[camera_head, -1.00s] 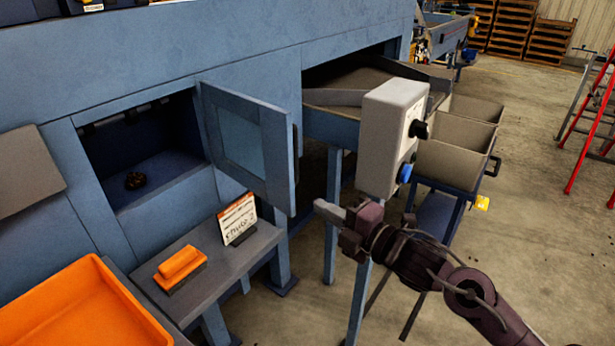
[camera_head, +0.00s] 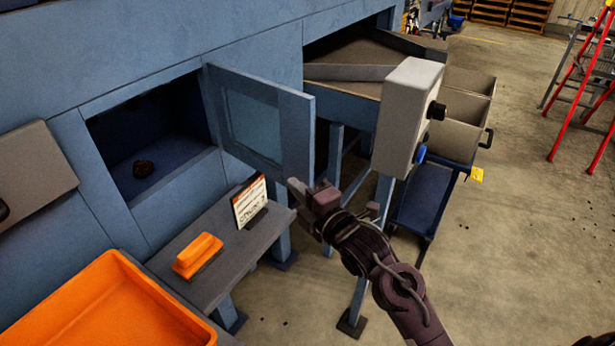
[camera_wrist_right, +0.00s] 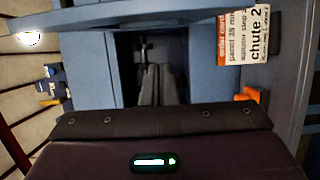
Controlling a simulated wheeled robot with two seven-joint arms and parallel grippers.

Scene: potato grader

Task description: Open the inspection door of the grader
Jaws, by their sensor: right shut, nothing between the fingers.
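The inspection door (camera_head: 262,125) is a blue panel with a pale window, hinged at the right side of a dark opening (camera_head: 125,125) in the grader. It stands swung out, well open. A dark lump (camera_head: 143,168) lies inside the opening. My right gripper (camera_head: 298,190) is shut and empty at the door's lower free corner; I cannot tell whether it touches. The shut fingers also show in the right wrist view (camera_wrist_right: 158,88), in front of a dark recess. The door's handle does not show in the head view. My left gripper is out of view.
A grey shelf (camera_head: 225,262) below the opening holds an orange brush (camera_head: 198,252) and a "chute 2" card (camera_head: 250,203). An orange tray (camera_head: 75,300) is at lower left. A grey control box (camera_head: 405,115) stands right of the door.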

